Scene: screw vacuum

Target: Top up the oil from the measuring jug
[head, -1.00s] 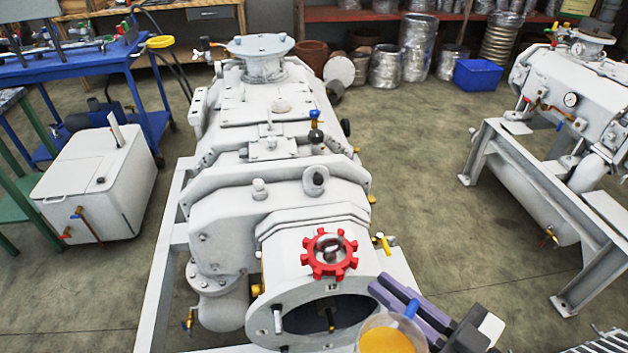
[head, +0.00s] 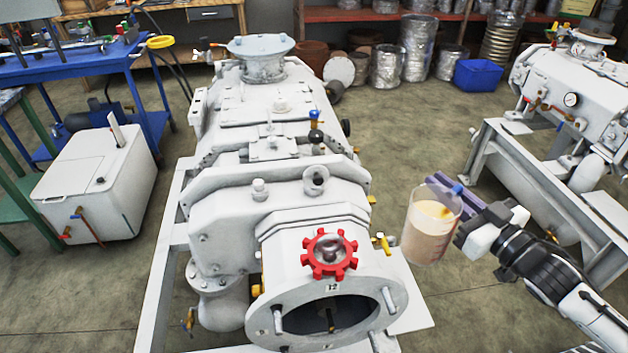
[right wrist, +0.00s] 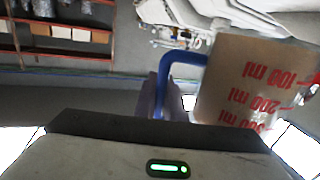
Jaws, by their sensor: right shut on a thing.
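The measuring jug (head: 432,240) is clear, with tan-orange oil inside, and hangs in the air right of the pump's front end. It looks roughly upright. In the right wrist view the jug (right wrist: 250,85) shows red millilitre marks and a blue handle (right wrist: 180,70). My right gripper (head: 450,193) is shut on the jug at its handle; its fingers partly hide the handle. The grey-white vacuum pump (head: 285,190) stands in the middle. A red lobed ring (head: 329,254) with a grey metal centre sits on top of its front end. My left gripper is out of view.
Yellow-handled valve (head: 382,243) sits on the pump's right side, close to the jug. A second pump (head: 575,90) stands on a frame at the right. A white cabinet (head: 95,190) is at the left. Floor between the two pumps is clear.

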